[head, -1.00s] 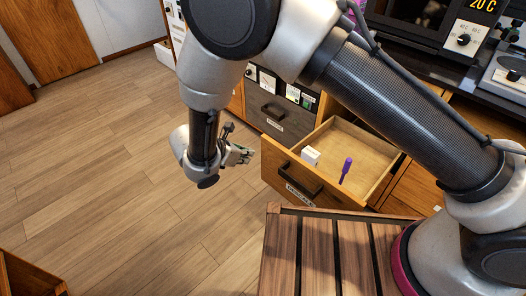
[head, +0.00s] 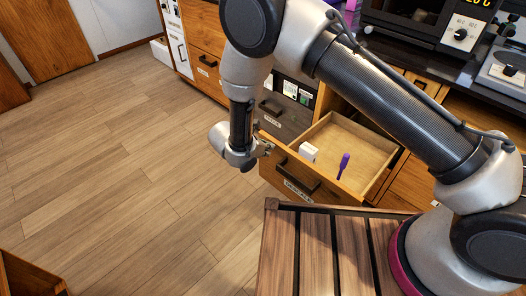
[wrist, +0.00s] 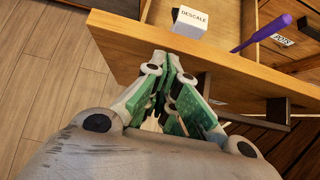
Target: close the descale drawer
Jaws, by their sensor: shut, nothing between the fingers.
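The descale drawer (head: 326,190) stands pulled open in the head view, with a black bar handle (head: 297,174) and a label on its front. Inside it lie a white box (head: 309,151) and a purple object (head: 343,165). In the wrist view the box (wrist: 192,20) reads DESCALE, and the drawer's front panel (wrist: 237,76) crosses the picture. My gripper (head: 266,146) is at the left end of the drawer front. In the wrist view my gripper (wrist: 170,62) is shut and empty, with its tips at the panel. I cannot tell whether they touch it.
A wooden slatted surface (head: 312,250) stands in front of the drawer, near my arm's base. Closed drawers (head: 283,112) lie to the left in the counter. The floor (head: 110,190) at the left is clear.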

